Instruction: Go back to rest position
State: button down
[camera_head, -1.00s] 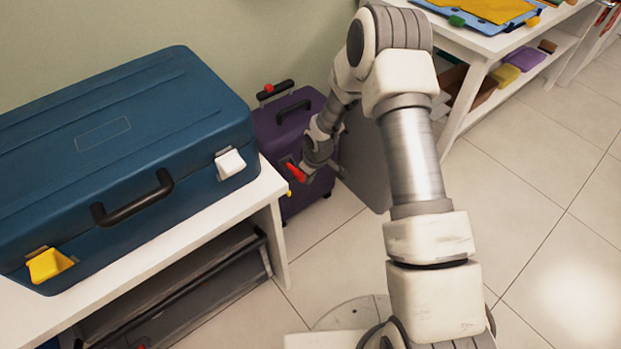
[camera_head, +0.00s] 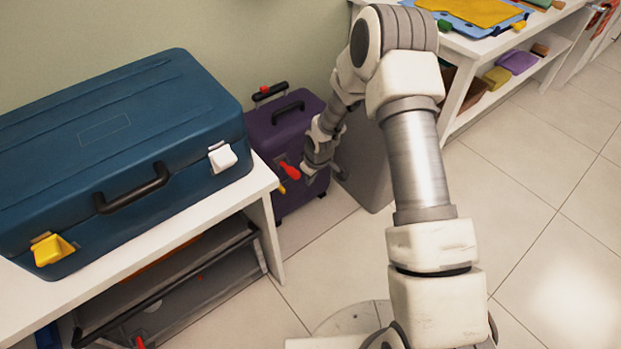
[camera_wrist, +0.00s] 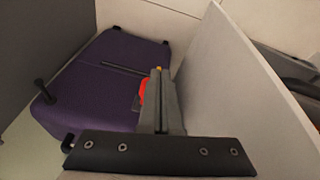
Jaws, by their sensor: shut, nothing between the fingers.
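My gripper (camera_head: 307,170) is at the front of a purple suitcase (camera_head: 272,130), low behind the white bench. In the wrist view its two fingers (camera_wrist: 160,78) are pressed together with nothing held between them. The purple suitcase also fills the left of the wrist view (camera_wrist: 95,95). A red part (camera_head: 289,170) shows beside the fingertips, and it shows partly hidden behind the fingers in the wrist view (camera_wrist: 146,92). I cannot tell whether the fingers touch it. My arm reaches down over the floor.
A closed blue case (camera_head: 120,150) with a white and a yellow latch lies on the white bench (camera_head: 262,182) at left. A grey panel (camera_head: 368,165) stands right beside my gripper; a pale panel (camera_wrist: 245,90) is close in the wrist view. A white shelf table (camera_head: 465,95) stands back right. Floor at right is clear.

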dwell(0.3)
jog(key=s+d+r+m+t+h, duration=0.1)
jog(key=s+d+r+m, duration=0.2)
jog(key=r, duration=1.1)
jog(key=s+d+r+m+h, duration=0.1)
jog(key=s+d+r, duration=0.3)
jog(key=r, duration=0.9)
jog(key=s+d+r+m+t, duration=0.1)
jog(key=s+r+m, duration=0.1)
jog(key=s+r, duration=0.35)
jog(key=s+d+r+m, duration=0.1)
jog(key=s+r, duration=0.2)
jog(key=s, duration=0.6)
jog(key=s+d+r+m+t, duration=0.15)
jog(key=s+r, duration=0.25)
jog(key=s, duration=0.4)
notch_tip(320, 180, up, 22)
jog(key=p, duration=2.1)
jog(key=shift+s+a+g+y+p, duration=0.25)
jog(key=shift+a+g+y+p, duration=0.1)
jog(key=shift+g+y+p, duration=0.1)
jog(key=shift+m, duration=0.25)
